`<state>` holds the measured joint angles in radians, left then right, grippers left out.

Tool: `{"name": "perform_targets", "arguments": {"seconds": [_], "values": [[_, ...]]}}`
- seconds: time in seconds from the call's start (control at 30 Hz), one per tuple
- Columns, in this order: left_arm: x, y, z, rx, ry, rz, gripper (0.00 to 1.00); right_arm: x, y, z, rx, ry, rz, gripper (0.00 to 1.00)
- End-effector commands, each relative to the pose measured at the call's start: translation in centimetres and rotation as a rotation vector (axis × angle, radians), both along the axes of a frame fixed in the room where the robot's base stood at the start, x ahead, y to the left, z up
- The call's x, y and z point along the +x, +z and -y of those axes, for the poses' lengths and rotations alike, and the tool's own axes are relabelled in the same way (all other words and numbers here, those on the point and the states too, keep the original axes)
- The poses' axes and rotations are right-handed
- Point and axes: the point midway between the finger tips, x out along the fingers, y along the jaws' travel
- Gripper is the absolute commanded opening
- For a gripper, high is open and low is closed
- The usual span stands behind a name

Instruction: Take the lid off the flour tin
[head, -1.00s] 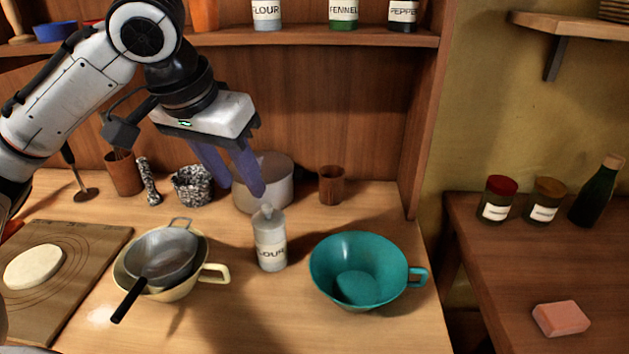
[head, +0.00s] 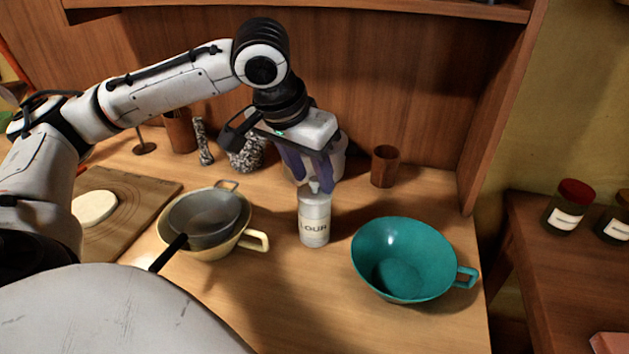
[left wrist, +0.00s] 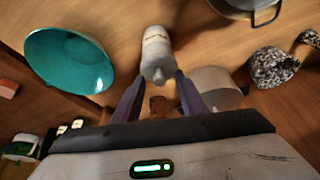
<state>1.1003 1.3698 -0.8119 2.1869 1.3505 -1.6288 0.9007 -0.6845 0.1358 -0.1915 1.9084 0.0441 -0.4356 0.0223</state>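The flour tin (head: 314,226) is a pale upright cylinder with a partly visible label, standing on the wooden counter. Its lid (head: 314,196) is on top, with a small knob. My left gripper (head: 315,188) is directly above the tin, its two purple fingers apart on either side of the knob. In the left wrist view the tin (left wrist: 156,46) lies just ahead of the spread fingers of the left gripper (left wrist: 157,84), with the knob end toward them. I cannot tell whether either finger touches the knob. My right gripper is not in view.
A teal bowl (head: 404,262) stands right of the tin. A cream bowl (head: 222,249) holding a sieve (head: 205,219) stands left. Behind the gripper is a grey pot (head: 337,165), partly hidden, and a brown cup (head: 384,167). Bare counter lies in front of the tin.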

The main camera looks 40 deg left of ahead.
Motion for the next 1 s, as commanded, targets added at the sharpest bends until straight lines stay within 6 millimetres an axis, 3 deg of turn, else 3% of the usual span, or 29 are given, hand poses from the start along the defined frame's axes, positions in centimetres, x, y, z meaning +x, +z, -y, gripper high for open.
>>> {"name": "perform_targets", "arguments": {"seconds": [0.27,0.5,0.8,1.0], "values": [[0.2,-0.3,0.0,-0.001,0.0,0.001,0.38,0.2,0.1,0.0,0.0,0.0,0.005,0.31],[0.2,-0.3,0.0,-0.001,0.0,0.001,0.0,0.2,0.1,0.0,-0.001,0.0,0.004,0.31],[0.2,0.1,0.0,-0.001,0.0,0.002,0.0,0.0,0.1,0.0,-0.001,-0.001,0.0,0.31],[0.3,3.2,0.1,-0.002,0.0,0.005,0.0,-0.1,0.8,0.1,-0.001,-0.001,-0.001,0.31]]}}
